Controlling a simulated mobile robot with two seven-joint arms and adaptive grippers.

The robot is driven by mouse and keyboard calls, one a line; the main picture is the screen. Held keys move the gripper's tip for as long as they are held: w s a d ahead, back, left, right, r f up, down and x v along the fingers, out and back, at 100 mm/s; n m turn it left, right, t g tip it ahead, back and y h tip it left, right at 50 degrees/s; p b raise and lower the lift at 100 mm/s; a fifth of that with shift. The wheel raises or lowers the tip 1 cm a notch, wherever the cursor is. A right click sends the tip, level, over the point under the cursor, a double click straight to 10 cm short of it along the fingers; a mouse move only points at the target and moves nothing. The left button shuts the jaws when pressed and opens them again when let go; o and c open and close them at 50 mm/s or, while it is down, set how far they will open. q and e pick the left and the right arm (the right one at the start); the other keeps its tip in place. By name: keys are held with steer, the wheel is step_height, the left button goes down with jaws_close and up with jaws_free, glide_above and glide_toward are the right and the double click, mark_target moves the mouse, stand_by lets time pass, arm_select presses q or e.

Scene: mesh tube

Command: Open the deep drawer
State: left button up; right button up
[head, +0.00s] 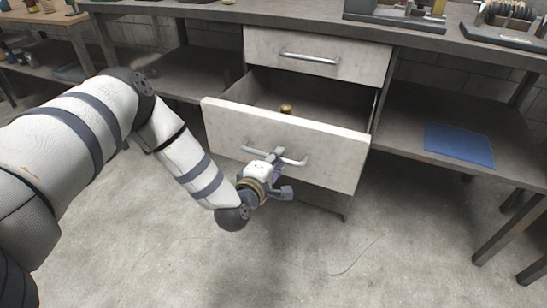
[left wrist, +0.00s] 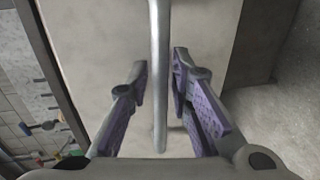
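The deep drawer (head: 228,124) is the lower one in the bench, with a pale scuffed front. It stands pulled well out, and its inside shows from above. Its grey bar handle (head: 295,160) is partly hidden behind my left gripper (head: 277,160). In the left wrist view the handle (left wrist: 159,60) runs lengthwise between the two purple-padded fingers of my left gripper (left wrist: 160,75). The fingers are apart, with a narrow gap on each side of the bar. My right gripper is in neither view.
A small brass-coloured object (head: 286,109) is inside the drawer. The shallow upper drawer (head: 318,60) is closed. A blue mat (head: 459,145) lies on the lower shelf at right. The concrete floor (head: 300,260) in front is clear.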

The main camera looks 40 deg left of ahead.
arm_select(q)
steer(key=v, duration=1.1)
steer(key=shift+s, duration=0.3)
steer(key=s+d+f+m+g+h+p, duration=0.35)
steer(key=s+d+m+g, duration=0.2)
steer(key=s+d, duration=0.2)
steer(key=s+d+f+m+g+h+p, duration=0.35)
steer(key=s+d+m, duration=0.25)
steer(key=s, duration=0.3)
steer(key=s+a+r+m+g+y+p, duration=0.1)
steer(key=s+m+g, duration=0.3)
steer(key=s, duration=0.7)
steer(key=s+a+r+m+g+y+p, duration=0.2)
steer(key=s+a+r+m+g+p, duration=0.1)
steer(key=s, duration=0.7)
steer(key=shift+s+a+r+m+g+p, duration=0.4)
steer(key=shift+r+m+g, duration=0.35)
steer(key=shift+m+g, duration=0.2)
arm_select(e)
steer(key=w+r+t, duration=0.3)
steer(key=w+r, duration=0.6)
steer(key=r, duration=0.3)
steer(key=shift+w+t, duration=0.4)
